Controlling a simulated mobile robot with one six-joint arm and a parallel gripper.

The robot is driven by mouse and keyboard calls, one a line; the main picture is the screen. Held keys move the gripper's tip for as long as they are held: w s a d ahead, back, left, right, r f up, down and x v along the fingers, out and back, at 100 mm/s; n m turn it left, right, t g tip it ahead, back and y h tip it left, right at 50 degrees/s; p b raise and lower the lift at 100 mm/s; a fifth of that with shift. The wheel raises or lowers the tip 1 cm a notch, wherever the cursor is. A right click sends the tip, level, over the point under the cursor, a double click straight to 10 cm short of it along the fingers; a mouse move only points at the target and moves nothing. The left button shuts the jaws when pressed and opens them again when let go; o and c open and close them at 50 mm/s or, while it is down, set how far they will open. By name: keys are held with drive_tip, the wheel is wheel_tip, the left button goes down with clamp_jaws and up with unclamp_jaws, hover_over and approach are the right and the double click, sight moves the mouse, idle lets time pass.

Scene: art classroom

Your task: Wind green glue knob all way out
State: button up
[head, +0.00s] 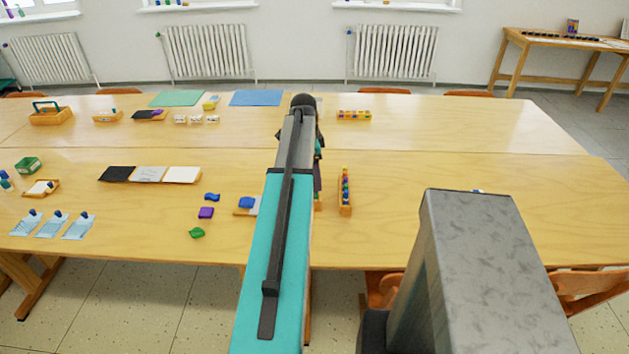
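I cannot clearly make out a green glue stick or its knob in the head view. A narrow wooden holder (345,208) with several small upright coloured pieces stands on the near table, just right of my arm. My gripper (318,186) is mostly hidden behind my arm, pointing down over the near table, left of that holder. Its fingers are too hidden to tell whether they are open, shut or holding something. A small green piece (197,232) lies near the table's front edge, left of my arm.
Blue and purple pieces (206,212) lie left of my arm, near a small tray (246,204) partly hidden by it. Dark and white sheets (150,174) lie farther left. A green box (28,165) stands at the left. The near table's right part (560,200) is largely clear.

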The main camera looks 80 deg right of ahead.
drive_tip(key=shift+n+p, duration=0.45)
drive_tip(key=shift+n, duration=1.55)
drive_tip(key=shift+s+f+b, duration=0.1)
drive_tip(key=shift+f+b, duration=0.35)
drive_tip(key=shift+f, duration=0.7)
drive_tip(key=c, duration=1.5)
